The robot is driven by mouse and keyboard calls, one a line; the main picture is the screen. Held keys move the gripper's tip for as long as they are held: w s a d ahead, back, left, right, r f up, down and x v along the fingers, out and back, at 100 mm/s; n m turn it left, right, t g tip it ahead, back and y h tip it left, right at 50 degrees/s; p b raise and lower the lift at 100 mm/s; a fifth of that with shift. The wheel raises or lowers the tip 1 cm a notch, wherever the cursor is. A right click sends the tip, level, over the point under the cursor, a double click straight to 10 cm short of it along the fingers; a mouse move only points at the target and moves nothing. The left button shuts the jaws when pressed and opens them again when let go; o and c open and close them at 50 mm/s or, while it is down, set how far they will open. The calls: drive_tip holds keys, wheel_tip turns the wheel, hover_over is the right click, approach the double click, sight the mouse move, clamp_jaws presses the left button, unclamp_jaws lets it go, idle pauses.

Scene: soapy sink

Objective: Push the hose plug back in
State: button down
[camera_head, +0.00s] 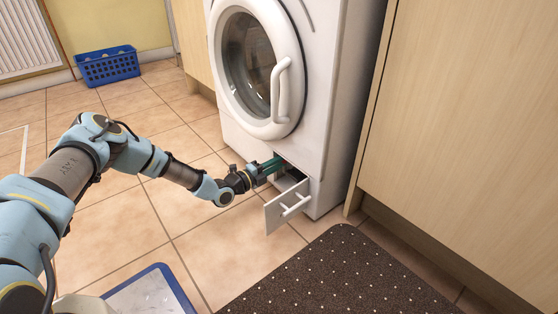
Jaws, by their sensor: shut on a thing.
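A white washing machine (335,95) stands at the centre back with its round door shut. Low on its front, a small white flap (287,206) with a handle stands open beside a dark opening (287,182). My gripper (277,165) reaches in at this opening from the left, its green fingers at the opening's upper left edge. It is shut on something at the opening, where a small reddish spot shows. The hose plug is too small and too hidden by the fingers and the opening to make out.
A dark dotted mat (345,275) lies on the tiles in front of the machine. A blue-rimmed tray (165,275) is at the bottom left. A wooden cabinet (470,130) closes off the right side. A blue basket (108,68) stands at the back left. Tiles between are clear.

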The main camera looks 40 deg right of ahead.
drive_tip(key=c, duration=1)
unclamp_jaws()
drive_tip(key=shift+w+a+f, duration=0.1)
drive_tip(key=shift+f, duration=0.2)
drive_tip(key=shift+a+r, duration=0.1)
drive_tip(key=a+p, duration=0.5)
drive_tip(key=a, duration=0.5)
drive_tip(key=shift+w+a, duration=0.25)
drive_tip(key=shift+a, duration=0.05)
